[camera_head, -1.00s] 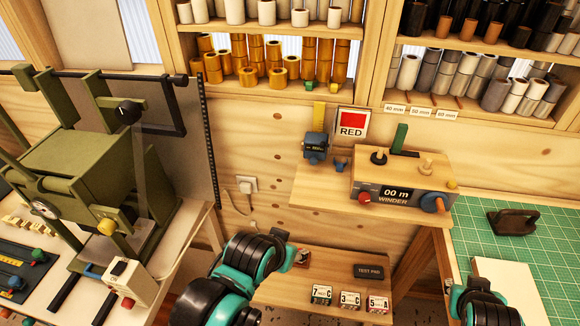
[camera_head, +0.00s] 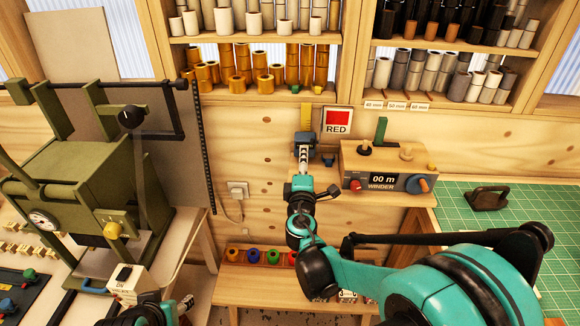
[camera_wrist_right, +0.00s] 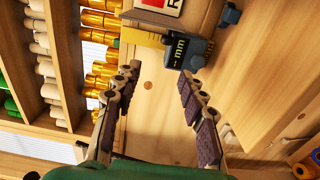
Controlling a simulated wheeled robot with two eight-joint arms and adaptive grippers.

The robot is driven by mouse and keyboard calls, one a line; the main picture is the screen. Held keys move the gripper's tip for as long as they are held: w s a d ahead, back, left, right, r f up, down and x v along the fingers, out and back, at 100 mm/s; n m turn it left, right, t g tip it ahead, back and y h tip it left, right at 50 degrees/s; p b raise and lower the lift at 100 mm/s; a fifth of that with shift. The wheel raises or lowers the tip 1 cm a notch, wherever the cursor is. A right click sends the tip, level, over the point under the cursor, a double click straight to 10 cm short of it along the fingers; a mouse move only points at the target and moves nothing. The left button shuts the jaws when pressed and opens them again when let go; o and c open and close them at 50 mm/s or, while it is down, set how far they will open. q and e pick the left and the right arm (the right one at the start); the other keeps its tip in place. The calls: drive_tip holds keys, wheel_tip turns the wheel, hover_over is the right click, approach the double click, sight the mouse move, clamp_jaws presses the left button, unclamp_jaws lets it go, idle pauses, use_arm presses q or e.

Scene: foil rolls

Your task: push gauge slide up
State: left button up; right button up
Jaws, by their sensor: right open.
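The gauge (camera_head: 311,137), a blue-grey block, is mounted on the wall below a yellow scale strip (camera_head: 306,113), left of the red sign. In the right wrist view the gauge (camera_wrist_right: 190,52) shows a "mm" display, with the yellow strip (camera_wrist_right: 141,38) beside it. My right gripper (camera_head: 304,152) is in front of the gauge and hides part of it in the head view. In the wrist view its two fingers (camera_wrist_right: 158,74) are apart with nothing between them, and the gauge lies just beyond the tips. My left gripper (camera_head: 183,304) is low at the bottom edge, mostly cut off.
The winder box (camera_head: 386,172) stands on a wooden shelf right of the gauge. A sign reading RED (camera_head: 337,121) hangs close by. Shelves of rolls (camera_head: 265,75) are above. A green machine (camera_head: 85,165) is at left, and a green cutting mat (camera_head: 525,225) at right.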

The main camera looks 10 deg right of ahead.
drive_tip(key=f+b, duration=0.1)
drive_tip(key=f, duration=0.1)
drive_tip(key=f+b, duration=0.1)
drive_tip(key=f, duration=0.2)
drive_tip(key=f+b, duration=0.1)
drive_tip(key=f, duration=0.1)
drive_tip(key=shift+w+d+f, duration=0.2)
drive_tip(key=shift+w, duration=0.15)
drive_tip(key=b+x, duration=0.1)
drive_tip(key=x, duration=0.5)
drive_tip(key=shift+r, duration=0.15)
drive_tip(key=shift+w+d+r, duration=0.1)
drive_tip(key=shift+w+d, duration=0.05)
drive_tip(key=shift+w, duration=0.25)
clamp_jaws()
